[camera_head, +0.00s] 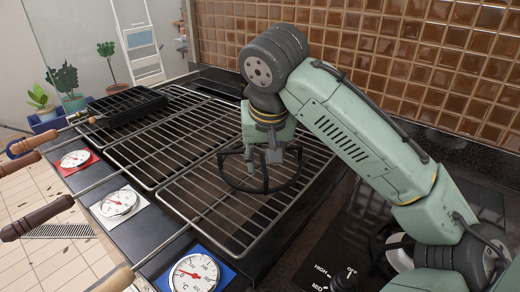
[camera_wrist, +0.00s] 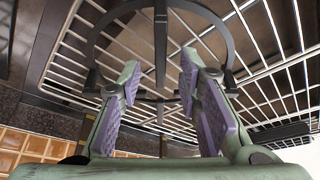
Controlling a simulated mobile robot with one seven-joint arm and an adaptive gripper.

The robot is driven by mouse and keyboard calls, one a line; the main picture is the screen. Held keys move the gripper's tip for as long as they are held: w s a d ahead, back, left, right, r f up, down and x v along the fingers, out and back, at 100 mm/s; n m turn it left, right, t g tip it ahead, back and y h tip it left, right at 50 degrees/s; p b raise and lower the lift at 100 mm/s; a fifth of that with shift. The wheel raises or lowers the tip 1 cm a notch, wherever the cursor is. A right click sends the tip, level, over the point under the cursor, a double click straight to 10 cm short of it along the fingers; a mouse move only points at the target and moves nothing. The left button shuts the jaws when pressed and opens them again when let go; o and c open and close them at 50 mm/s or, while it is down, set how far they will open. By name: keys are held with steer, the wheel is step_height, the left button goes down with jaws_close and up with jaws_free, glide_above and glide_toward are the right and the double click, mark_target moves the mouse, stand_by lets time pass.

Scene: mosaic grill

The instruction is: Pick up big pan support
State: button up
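The big pan support is a black ring with spokes (camera_head: 262,190), at the front grate of the grill in the head view. In the wrist view one of its dark spokes (camera_wrist: 160,45) runs through the gap between my fingers, and the ring arches around them. My gripper (camera_head: 262,157) points down over the ring's far part. In the wrist view its purple-padded fingers (camera_wrist: 159,70) are apart, with space on both sides of the spoke. The arm's wrist hides some of the ring. I cannot tell whether the ring touches the grate.
Metal grates (camera_head: 185,150) cover the grill, with a black tray (camera_head: 125,104) at the far left. Skewers with wooden handles (camera_head: 35,217) stick out over the left edge. Dials (camera_head: 194,272) line that edge. A brown tiled wall (camera_head: 420,55) stands behind.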

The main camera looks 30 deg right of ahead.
steer(key=shift+x, duration=1.15)
jaws_close()
